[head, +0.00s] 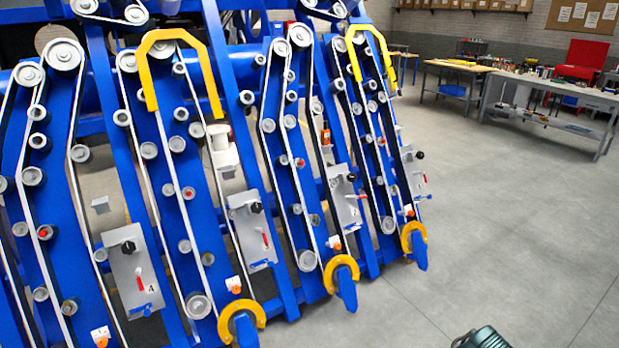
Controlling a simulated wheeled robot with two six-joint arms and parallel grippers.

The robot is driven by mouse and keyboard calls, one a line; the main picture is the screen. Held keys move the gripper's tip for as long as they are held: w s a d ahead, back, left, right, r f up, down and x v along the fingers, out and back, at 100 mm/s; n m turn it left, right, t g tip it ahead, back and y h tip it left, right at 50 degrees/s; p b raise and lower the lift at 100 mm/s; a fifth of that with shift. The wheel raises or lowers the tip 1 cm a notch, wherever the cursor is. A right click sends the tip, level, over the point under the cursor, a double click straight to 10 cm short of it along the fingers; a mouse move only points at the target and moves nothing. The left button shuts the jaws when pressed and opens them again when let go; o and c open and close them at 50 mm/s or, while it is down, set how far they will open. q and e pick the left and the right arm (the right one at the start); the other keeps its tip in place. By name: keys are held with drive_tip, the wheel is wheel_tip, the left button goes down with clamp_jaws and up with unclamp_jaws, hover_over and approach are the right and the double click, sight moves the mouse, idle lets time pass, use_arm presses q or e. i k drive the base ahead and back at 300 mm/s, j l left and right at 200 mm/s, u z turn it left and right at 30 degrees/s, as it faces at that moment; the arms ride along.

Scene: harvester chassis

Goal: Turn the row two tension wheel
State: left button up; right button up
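The blue harvester chassis fills the left and middle, with belts running over grey rollers in several slanted rows. Grey plates carry black knobs: one at the left (128,246), one in the middle (256,207), one further right (351,176) and one at the far right (420,154). Each plate also has a red lever, such as the left one (140,281). I cannot tell which row is row two or which part is its tension wheel. No gripper fingers show.
Yellow hooked guards (342,266) stick out at the row bottoms. Yellow arched bars (153,50) stand out higher up. A dark object (481,338) is cut off at the bottom edge. Grey floor (490,230) is clear to the right; workbenches (540,84) stand behind.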

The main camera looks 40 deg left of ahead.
sight(351, 177)
drive_tip(key=u, duration=1.2)
drive_tip(key=i+z, duration=0.25)
drive_tip(key=z, duration=0.15)
drive_tip(key=i+z, duration=0.2)
drive_tip(key=i, duration=0.4)
drive_tip(key=i+z, duration=0.25)
drive_tip(key=i, duration=0.4)
drive_tip(key=i+j+z, duration=0.2)
drive_tip(key=i, duration=0.4)
drive_tip(key=i+z, duration=0.2)
drive_tip(key=i, duration=0.75)
drive_tip(key=i+u, duration=0.5)
drive_tip(key=u, duration=0.15)
drive_tip(key=i+u, duration=0.15)
drive_tip(key=u, duration=0.2)
drive_tip(key=i+u, duration=0.15)
drive_tip(key=u, duration=0.25)
drive_tip(key=i+u, duration=0.15)
drive_tip(key=u, duration=0.2)
